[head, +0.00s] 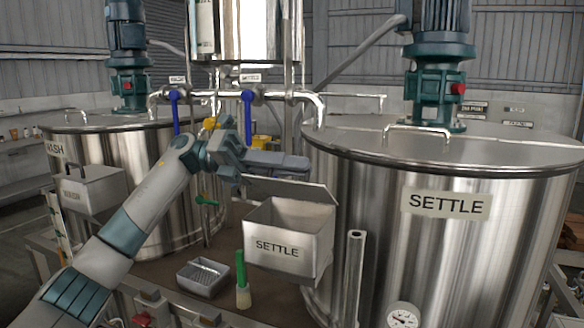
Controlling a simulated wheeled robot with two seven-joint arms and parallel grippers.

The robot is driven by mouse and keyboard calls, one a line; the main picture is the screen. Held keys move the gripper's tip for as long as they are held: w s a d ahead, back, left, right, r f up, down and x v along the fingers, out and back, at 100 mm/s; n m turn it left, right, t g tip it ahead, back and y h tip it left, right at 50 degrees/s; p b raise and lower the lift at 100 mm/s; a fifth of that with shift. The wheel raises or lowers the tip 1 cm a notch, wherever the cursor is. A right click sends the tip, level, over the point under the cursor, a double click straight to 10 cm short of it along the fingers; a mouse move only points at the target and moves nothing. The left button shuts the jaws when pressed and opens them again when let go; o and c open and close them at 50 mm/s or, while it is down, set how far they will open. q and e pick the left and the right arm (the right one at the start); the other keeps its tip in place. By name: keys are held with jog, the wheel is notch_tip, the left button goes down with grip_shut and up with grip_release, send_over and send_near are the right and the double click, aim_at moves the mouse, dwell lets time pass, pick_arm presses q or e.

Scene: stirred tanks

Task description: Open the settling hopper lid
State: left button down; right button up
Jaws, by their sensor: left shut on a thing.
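The settling hopper (285,258) is a grey metal box labelled SETTLE, on the left side of the large SETTLE tank. Its lid (312,191) is a thin grey panel that stands raised at the back of the box, and the box's inside shows. My left gripper (296,165) reaches in from the left and is shut at the lid's upper edge. The gripper hides part of that edge, so the exact grip is hard to see. My right gripper is not in view.
The SETTLE tank (455,245) stands right, the WASH tank (125,150) left with its own hopper (92,190). Blue-handled valves (248,110) are behind my gripper. A small tray (203,278), a green-handled brush (242,285) and an upright pipe (355,275) stand near the hopper.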

pick_arm(q)
jog(key=c, duration=1.9)
grip_release()
jog(key=shift+a, duration=0.2)
jog(key=shift+w+a, duration=0.15)
jog(key=shift+a, duration=0.1)
jog(key=b+v, duration=0.5)
jog(key=v, duration=1.1)
jog(key=shift+a, duration=0.3)
